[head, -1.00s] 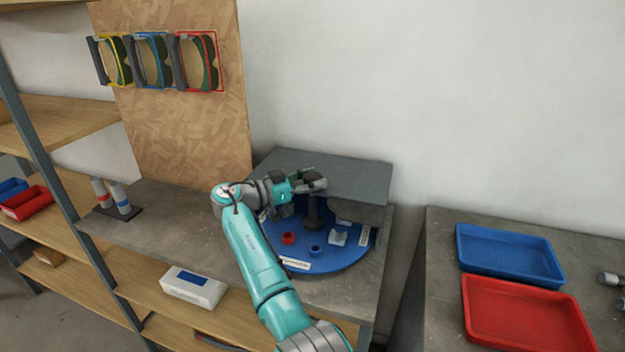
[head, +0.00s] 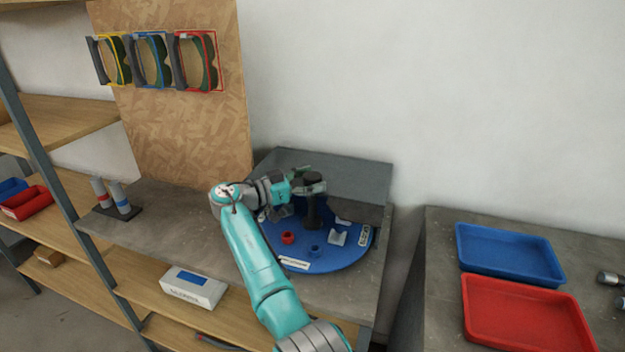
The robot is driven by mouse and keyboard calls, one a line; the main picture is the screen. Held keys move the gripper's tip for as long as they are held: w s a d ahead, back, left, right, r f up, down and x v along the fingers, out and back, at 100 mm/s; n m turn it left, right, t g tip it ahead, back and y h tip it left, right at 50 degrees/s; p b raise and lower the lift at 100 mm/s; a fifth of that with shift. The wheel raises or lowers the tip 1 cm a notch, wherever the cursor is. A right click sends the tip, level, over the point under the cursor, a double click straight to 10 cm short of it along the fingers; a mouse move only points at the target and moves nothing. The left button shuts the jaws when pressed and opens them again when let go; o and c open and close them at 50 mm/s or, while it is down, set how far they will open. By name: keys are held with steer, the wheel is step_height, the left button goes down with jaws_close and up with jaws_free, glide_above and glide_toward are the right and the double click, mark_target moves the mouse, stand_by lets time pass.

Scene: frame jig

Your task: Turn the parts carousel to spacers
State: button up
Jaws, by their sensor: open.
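The parts carousel is a round blue turntable (head: 322,262) on the grey bench, with a dark upright post (head: 312,212) near its middle. On it sit a red ring-like part (head: 288,238), a blue ring-like part (head: 314,250) and a pale grey bracket-like part (head: 338,238). White labels stand at its rim, one at the front (head: 294,264) and one at the right (head: 364,236); their text is too small to read. My gripper (head: 318,183) is open at the top of the post; I cannot tell whether it touches. My arm hides the carousel's left side.
A grey panel (head: 350,180) stands behind the carousel. A blue tray (head: 510,254) and a red tray (head: 525,312) lie on the right bench. A white box (head: 194,288) sits on the shelf below.

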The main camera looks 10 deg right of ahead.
steer(key=v, duration=1.1)
steer(key=shift+a, duration=0.35)
steer(key=shift+s, duration=0.1)
